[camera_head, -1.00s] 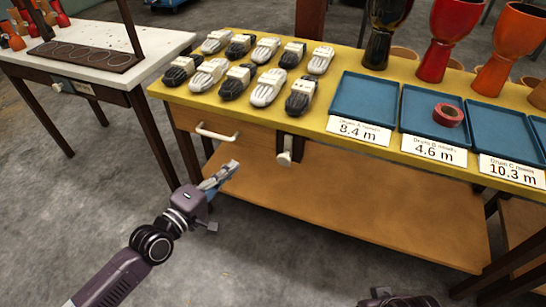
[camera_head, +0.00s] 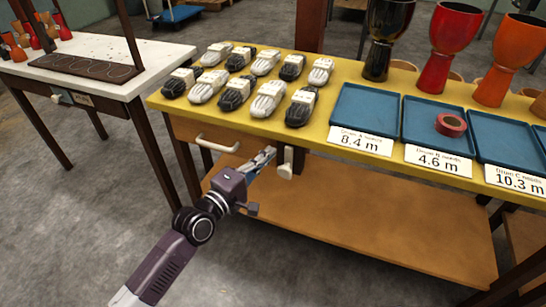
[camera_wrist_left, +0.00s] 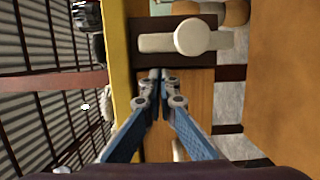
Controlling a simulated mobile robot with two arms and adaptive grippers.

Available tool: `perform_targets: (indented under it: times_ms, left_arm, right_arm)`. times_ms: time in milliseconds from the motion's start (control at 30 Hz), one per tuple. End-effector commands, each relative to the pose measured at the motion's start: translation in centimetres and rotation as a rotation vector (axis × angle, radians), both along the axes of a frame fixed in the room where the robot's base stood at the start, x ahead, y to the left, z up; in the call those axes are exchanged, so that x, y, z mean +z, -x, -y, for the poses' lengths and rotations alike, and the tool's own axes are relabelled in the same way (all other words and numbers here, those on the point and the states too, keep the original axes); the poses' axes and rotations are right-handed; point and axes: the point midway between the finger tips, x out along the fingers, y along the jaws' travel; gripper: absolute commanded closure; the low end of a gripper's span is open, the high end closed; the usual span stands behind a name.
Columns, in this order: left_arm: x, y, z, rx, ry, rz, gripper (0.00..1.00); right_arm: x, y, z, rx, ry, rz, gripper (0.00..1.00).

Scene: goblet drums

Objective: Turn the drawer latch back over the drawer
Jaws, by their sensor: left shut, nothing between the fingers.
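The drawer latch (camera_head: 286,163) is a white bar with a round knob on a dark block, right of the drawer (camera_head: 242,140). Its bar stands upright, beside the drawer front and not across it. In the left wrist view the latch (camera_wrist_left: 195,38) lies across the dark plate (camera_wrist_left: 172,58), with the table edge to the left. The drawer looks closed and has a white handle (camera_head: 217,144). My left gripper (camera_head: 269,153) is shut and empty, its tips just left of the latch block. In the wrist view its fingertips (camera_wrist_left: 162,76) are close to the plate; contact cannot be told.
The yellow tabletop (camera_head: 325,70) above holds several shoe-like black and white items, blue trays (camera_head: 365,110) with labels, a red tape roll (camera_head: 450,125) and goblet drums. A wooden lower shelf (camera_head: 350,210) extends below. A white table (camera_head: 110,60) stands at left.

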Motion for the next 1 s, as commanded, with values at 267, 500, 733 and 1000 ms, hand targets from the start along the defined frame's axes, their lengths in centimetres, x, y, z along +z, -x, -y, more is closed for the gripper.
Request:
perform_targets:
  times_ms: [267,500,733,1000]
  left_arm:
    - [0.1,0.6,1.6,0.001,0.000,0.002,1.00]
    - [0.1,0.6,1.7,0.001,-0.001,0.002,1.00]
    - [0.1,0.4,1.7,0.001,-0.007,0.004,1.00]
    - [0.3,-0.4,1.7,0.001,-0.046,0.017,1.00]
  right_arm:
    - [0.2,0.0,0.0,0.000,0.000,0.000,1.00]
    - [0.2,0.0,0.0,0.000,0.000,0.000,1.00]
    - [0.3,0.0,0.0,0.000,0.000,0.001,1.00]
    - [0.6,0.0,0.0,0.000,0.000,0.001,1.00]
